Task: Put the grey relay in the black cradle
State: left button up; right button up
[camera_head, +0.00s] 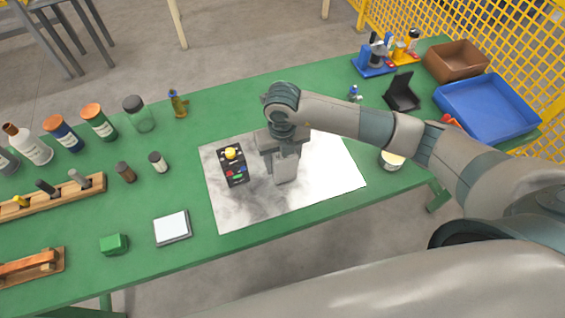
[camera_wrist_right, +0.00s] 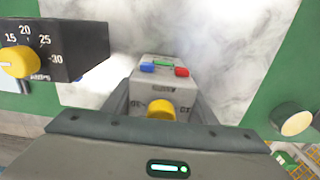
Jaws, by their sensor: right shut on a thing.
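The grey relay (camera_wrist_right: 160,88) has a yellow knob and blue, green and red terminals. It sits between the fingers of my right gripper (camera_head: 284,160), which is shut on it. In the head view the lower part of the grey relay (camera_head: 285,173) shows below the gripper, over the marbled mat; I cannot tell whether it touches the mat. The black cradle (camera_head: 402,92) stands at the back right of the table, apart from the gripper. My left gripper is not in view.
A black relay with a yellow knob (camera_head: 234,173) stands on the marbled mat (camera_head: 335,165), left of the gripper. A blue tray (camera_head: 487,107), a brown box (camera_head: 456,60) and a white tin (camera_head: 391,161) are at the right. Bottles and wooden racks fill the left.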

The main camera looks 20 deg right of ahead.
jog(key=r, duration=0.1)
jog(key=r+b, duration=0.1)
jog(key=r, duration=0.1)
jog(key=shift+s+d+r+b, duration=0.15)
jog(key=shift+s+d+b, duration=0.1)
jog(key=shift+b, duration=0.15)
pick_arm(q)
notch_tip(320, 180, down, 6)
jog(key=b, duration=0.3)
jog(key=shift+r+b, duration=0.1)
jog(key=shift+b, duration=0.2)
pick_arm(e)
jog(key=s+d+r, duration=0.7)
jog(key=s, duration=0.1)
jog(key=shift+d, duration=0.25)
jog(key=shift+f, duration=0.15)
